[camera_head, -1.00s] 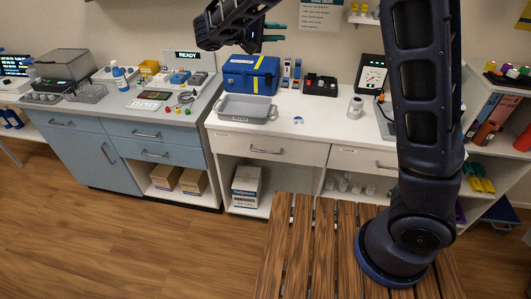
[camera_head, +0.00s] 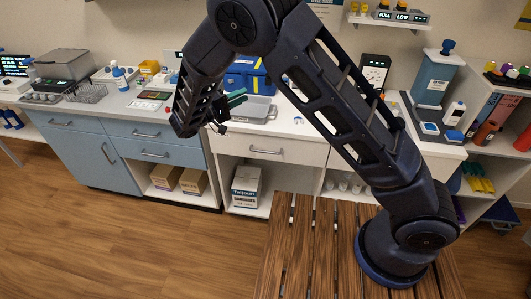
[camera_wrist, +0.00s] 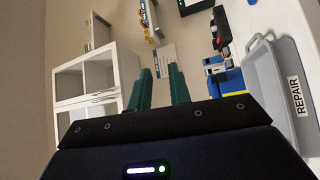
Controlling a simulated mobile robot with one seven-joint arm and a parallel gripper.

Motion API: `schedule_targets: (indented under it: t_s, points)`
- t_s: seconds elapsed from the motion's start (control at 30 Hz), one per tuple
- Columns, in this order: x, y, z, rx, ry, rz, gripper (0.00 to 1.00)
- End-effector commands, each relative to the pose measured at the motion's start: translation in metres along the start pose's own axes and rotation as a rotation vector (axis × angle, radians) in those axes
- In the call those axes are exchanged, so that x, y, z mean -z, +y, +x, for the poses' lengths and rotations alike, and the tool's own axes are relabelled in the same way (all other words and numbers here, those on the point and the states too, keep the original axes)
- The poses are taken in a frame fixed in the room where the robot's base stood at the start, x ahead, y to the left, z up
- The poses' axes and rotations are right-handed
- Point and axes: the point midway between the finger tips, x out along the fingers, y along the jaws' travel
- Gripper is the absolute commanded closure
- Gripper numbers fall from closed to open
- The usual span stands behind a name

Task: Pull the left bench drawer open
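The white bench's left drawer (camera_head: 285,155) is shut, flush with the bench front. Its grey bar handle (camera_head: 265,151) runs level across the middle of the drawer face. My gripper (camera_head: 236,98) is up and to the left of that handle in the head view, at about the height of the bench top's front edge and apart from the drawer. In the wrist view its two green fingers (camera_wrist: 159,88) stand apart with an empty gap between them. The drawer does not show in the wrist view.
A grey tray (camera_head: 262,109) labelled REPAIR and a blue case (camera_head: 262,83) stand on the bench near my gripper; the tray also shows in the wrist view (camera_wrist: 264,75). Left is a blue cabinet (camera_head: 75,145) with handles. Below the drawer is an open shelf with a box (camera_head: 246,187).

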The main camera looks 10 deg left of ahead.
Motion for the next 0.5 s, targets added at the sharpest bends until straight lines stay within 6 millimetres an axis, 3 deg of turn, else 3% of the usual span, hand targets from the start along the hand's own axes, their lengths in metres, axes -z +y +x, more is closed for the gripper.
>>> schedule_targets:
  t_s: [0.03,0.1,0.5]
  points:
    - [-0.003,-0.025,-0.003,-0.004,0.002,-0.007,0.8]
    - [-0.007,-0.054,-0.007,-0.004,0.001,-0.007,0.8]
    - [-0.029,-0.214,-0.027,-0.002,0.001,-0.005,0.8]
